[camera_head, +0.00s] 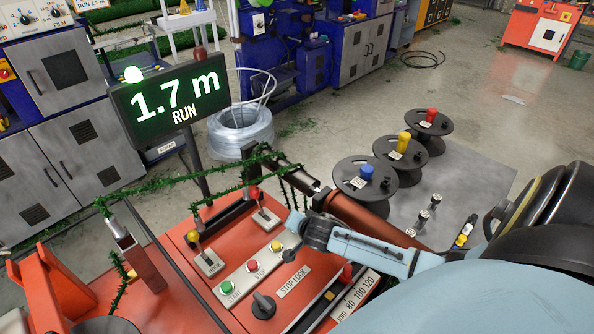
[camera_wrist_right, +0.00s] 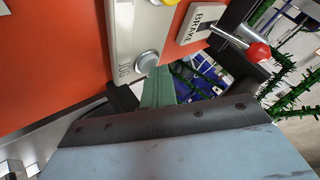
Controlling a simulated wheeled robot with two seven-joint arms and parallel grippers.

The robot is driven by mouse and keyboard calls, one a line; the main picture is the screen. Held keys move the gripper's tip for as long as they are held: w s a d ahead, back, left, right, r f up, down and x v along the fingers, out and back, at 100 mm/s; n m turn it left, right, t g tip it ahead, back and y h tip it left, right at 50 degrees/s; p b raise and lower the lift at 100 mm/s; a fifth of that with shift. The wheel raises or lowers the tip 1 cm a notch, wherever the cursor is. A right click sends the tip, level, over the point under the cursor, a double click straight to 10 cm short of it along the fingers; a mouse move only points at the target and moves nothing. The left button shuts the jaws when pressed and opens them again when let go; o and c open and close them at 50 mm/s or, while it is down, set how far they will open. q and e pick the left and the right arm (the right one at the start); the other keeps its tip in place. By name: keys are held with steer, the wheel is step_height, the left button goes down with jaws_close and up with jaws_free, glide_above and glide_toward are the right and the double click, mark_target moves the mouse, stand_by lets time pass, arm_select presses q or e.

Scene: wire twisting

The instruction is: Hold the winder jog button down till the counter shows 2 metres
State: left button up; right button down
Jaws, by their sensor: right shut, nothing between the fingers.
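The counter display (camera_head: 168,98) reads 1.7 m with RUN below it, and a lamp on top is lit pale green. The grey round jog button (camera_wrist_right: 147,62) sits beside the JOG label on the pale button strip (camera_head: 240,280). In the head view my right gripper hides this button. My right gripper (camera_head: 294,226) is shut and empty, pointing down at the strip's far end. In the wrist view its green fingertips (camera_wrist_right: 158,72) are at the button's edge and appear to touch it. My left gripper is not in view.
The green start button (camera_head: 227,287), red stop button (camera_head: 252,266) and yellow button (camera_head: 276,246) line the strip. The red-knobbed brake lever (camera_wrist_right: 258,50) stands close by. A green garland (camera_head: 185,177) hangs across the machine. Several spools (camera_head: 365,190) stand to the right.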

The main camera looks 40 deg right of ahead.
stand_by(0.9)
steer(key=shift+r+p, duration=0.9)
steer(key=shift+p, duration=0.15)
steer(key=shift+r, duration=0.1)
step_height(320, 180, up, 5)
steer(key=p, duration=0.5)
